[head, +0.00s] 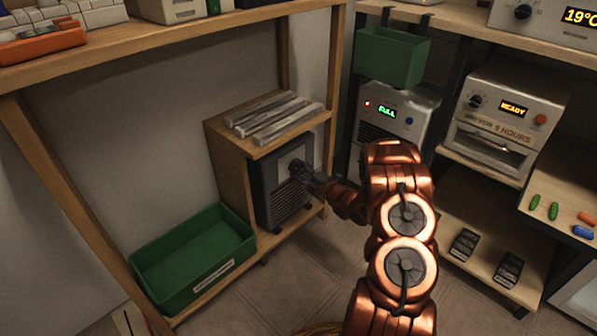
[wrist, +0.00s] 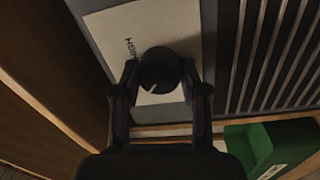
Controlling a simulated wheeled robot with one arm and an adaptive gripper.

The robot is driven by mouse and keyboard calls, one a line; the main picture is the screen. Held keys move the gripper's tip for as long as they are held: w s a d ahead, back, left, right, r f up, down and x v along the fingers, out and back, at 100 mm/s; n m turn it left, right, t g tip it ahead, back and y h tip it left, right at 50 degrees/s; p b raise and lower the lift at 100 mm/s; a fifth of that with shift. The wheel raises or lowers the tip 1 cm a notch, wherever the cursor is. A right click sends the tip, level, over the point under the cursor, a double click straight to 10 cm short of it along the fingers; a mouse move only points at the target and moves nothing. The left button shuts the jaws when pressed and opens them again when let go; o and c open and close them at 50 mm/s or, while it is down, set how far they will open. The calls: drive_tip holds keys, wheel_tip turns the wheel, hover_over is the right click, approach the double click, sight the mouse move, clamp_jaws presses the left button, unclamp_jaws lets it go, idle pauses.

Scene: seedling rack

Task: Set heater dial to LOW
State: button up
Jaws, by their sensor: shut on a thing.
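The heater (head: 283,196) is a dark grey box with a slatted front, standing in a low wooden shelf unit. Its pale dial plate (wrist: 120,40) fills the upper middle of the wrist view, with the word HIGH readable left of the dial. The dial (wrist: 158,70) is a round black knob with a small light mark near its lower edge. My gripper (wrist: 160,82) has one finger on each side of the dial and is shut on it. In the head view my gripper (head: 308,173) covers most of the dial. No LOW mark is visible.
A green bin (head: 193,255) stands left of the heater. Grey slats (head: 272,118) lie on the unit's top. To the right stand a machine reading FULL (head: 390,125) under a green box (head: 391,57), and an oven-like machine reading READY (head: 500,120).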

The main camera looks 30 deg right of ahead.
drive_tip(key=o, duration=1.2)
drive_tip(key=shift+c, duration=0.2)
drive_tip(key=v, duration=1.2)
